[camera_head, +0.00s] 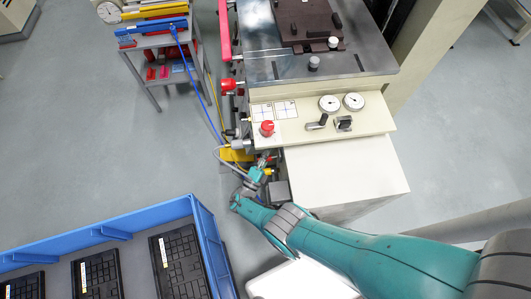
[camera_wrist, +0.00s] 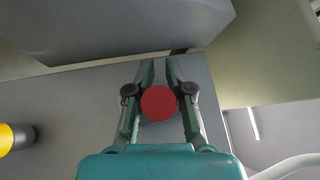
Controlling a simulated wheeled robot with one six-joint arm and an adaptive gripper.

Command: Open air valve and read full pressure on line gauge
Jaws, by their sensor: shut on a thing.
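My gripper (camera_wrist: 161,78) is shut on a red round knob (camera_wrist: 159,103), which shows between its two fingers in the wrist view. It looks like the air valve's handle. In the head view my gripper (camera_head: 263,166) is low beside the left side of the cream machine and hides most of the knob. Two round white dial gauges, a left one (camera_head: 329,103) and a right one (camera_head: 354,102), sit on the machine's front panel. Their needles are too small to read. I cannot tell which is the line gauge.
A red button (camera_head: 267,128) sits on the panel's left end, above my gripper. A blue crate (camera_head: 205,225) with several black keyboards stands at the lower left. A grey cart (camera_head: 148,84) with a round dial (camera_head: 109,12) is at the upper left.

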